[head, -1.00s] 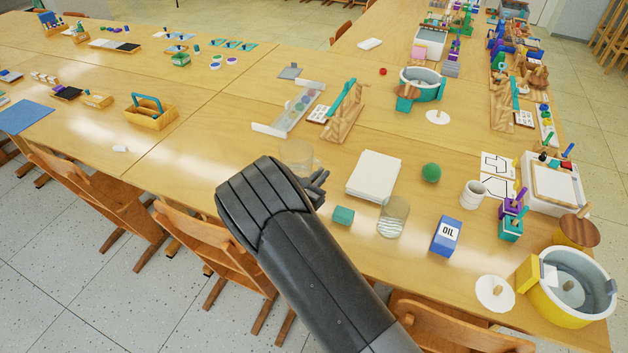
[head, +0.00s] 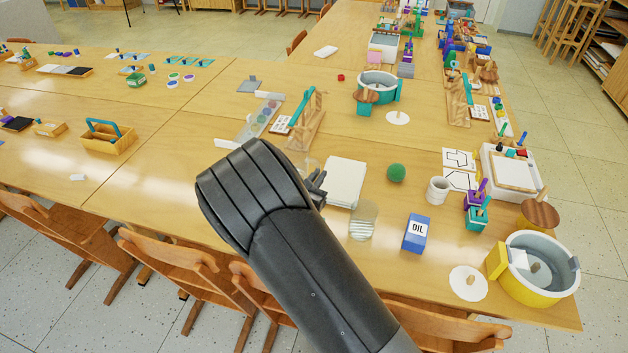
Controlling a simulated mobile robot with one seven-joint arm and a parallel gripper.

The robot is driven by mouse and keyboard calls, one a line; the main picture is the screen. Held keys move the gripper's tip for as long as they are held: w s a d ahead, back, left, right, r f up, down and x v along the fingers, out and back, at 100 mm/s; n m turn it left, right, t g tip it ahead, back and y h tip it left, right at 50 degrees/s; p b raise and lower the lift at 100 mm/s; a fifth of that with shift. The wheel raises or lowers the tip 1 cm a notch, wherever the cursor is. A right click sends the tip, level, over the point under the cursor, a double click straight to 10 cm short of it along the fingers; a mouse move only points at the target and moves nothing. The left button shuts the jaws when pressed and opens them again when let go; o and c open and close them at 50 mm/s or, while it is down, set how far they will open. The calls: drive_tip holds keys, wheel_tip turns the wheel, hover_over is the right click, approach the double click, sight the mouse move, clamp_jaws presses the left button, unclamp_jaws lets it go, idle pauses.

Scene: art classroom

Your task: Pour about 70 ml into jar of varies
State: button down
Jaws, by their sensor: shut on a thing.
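My gripper (head: 317,184) is in the head view, at the left edge of a white paper stack. My dark arm covers most of it. It is shut on a clear glass vessel (head: 311,165), which shows only faintly behind the fingers; its contents and tilt cannot be told. A clear glass jar (head: 363,222) with a pale, striped look in its lower part stands upright on the table, right of my gripper and apart from it. I cannot tell how much is in it.
The white paper stack (head: 345,178) lies behind the jar. A blue OIL box (head: 416,233), a green ball (head: 396,173) and a white mug (head: 438,190) stand to the right. A yellow pot (head: 535,285) is at the near right corner. Wooden chairs line the front edge.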

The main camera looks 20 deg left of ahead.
drive_tip(key=s+d+m+g+h, duration=0.5)
drive_tip(key=s+d+h, duration=0.4)
drive_tip(key=s+d, duration=0.95)
drive_tip(key=s+d+f+m+g+h, duration=0.2)
drive_tip(key=s+d+f+m, duration=0.1)
drive_tip(key=d+f, duration=0.4)
drive_tip(key=d+m, duration=0.1)
drive_tip(key=d, duration=0.2)
drive_tip(key=shift+d+f+g+h, duration=0.15)
drive_tip(key=shift+f+g+h, duration=0.15)
drive_tip(key=shift+f, duration=0.05)
drive_tip(key=shift+w+r+n, duration=0.1)
drive_tip(key=shift+n, duration=0.2)
drive_tip(key=w+a+r+n, duration=0.2)
drive_tip(key=w+r+n, duration=0.1)
drive_tip(key=r+n, duration=0.2)
drive_tip(key=w+a+r+n, duration=0.3)
drive_tip(key=r+n, duration=0.3)
drive_tip(key=r, duration=0.2)
drive_tip(key=shift+w+n+t+p, duration=0.2)
drive_tip(key=shift+n+t+p, duration=0.1)
drive_tip(key=shift+t+p, duration=0.1)
drive_tip(key=shift+w+a+r+n, duration=0.15)
drive_tip(key=shift+r+n, duration=0.15)
